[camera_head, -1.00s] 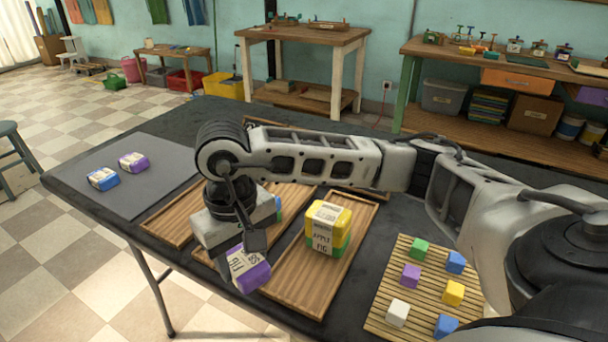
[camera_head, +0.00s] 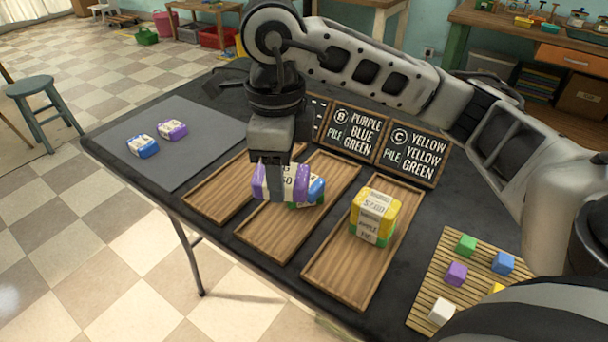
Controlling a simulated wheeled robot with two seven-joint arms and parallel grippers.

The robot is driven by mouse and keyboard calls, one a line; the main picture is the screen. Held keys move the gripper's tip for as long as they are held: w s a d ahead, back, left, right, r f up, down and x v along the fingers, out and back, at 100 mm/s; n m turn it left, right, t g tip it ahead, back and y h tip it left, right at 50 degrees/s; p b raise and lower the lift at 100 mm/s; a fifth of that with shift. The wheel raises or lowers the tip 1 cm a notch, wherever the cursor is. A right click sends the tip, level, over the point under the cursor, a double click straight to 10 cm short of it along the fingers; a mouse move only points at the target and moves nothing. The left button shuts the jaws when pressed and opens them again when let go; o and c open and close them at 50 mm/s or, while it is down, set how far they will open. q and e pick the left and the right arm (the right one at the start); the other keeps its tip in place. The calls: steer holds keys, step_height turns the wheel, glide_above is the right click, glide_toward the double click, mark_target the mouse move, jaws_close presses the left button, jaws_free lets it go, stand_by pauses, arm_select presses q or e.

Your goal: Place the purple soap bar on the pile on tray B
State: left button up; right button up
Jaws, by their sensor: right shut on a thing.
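My right gripper (camera_head: 277,182) reaches in from the right, points down and is shut on the purple soap bar (camera_head: 300,181), which has a white label. It holds the bar over tray B (camera_head: 268,240), the middle wooden tray. A blue soap bar (camera_head: 317,190) shows just behind and to the right of the purple bar, on tray B's pile. I cannot tell whether the purple bar touches the pile. The board for B (camera_head: 352,128) reads purple, blue, green. My left gripper is not in view.
Tray C (camera_head: 340,278), to the right, bears a yellow and green soap pile (camera_head: 374,215). The left tray (camera_head: 212,203) looks empty. A blue bar (camera_head: 142,146) and another purple bar (camera_head: 172,130) lie on the grey mat (camera_head: 185,167). A slatted board (camera_head: 424,300) holds coloured cubes.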

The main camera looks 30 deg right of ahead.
steer(key=m, duration=0.1)
steer(key=r+m, duration=0.1)
steer(key=m, duration=0.1)
steer(key=shift+r+m, duration=0.3)
steer(key=shift+s+r+m, duration=0.1)
steer(key=shift+r+m, duration=0.1)
steer(key=shift+m, duration=0.4)
steer(key=shift+d, duration=0.2)
steer(key=shift+m, duration=0.3)
steer(key=w+d+f, duration=0.8)
steer(key=d, duration=0.1)
steer(key=shift+w+f, duration=0.15)
steer(key=shift+w, duration=0.2)
steer(key=shift+w+d+f, duration=0.35)
steer(key=shift+w+f, duration=0.05)
steer(key=shift+f, duration=0.3)
step_height(320, 180, down, 3)
steer(key=shift+w+d+f, duration=0.1)
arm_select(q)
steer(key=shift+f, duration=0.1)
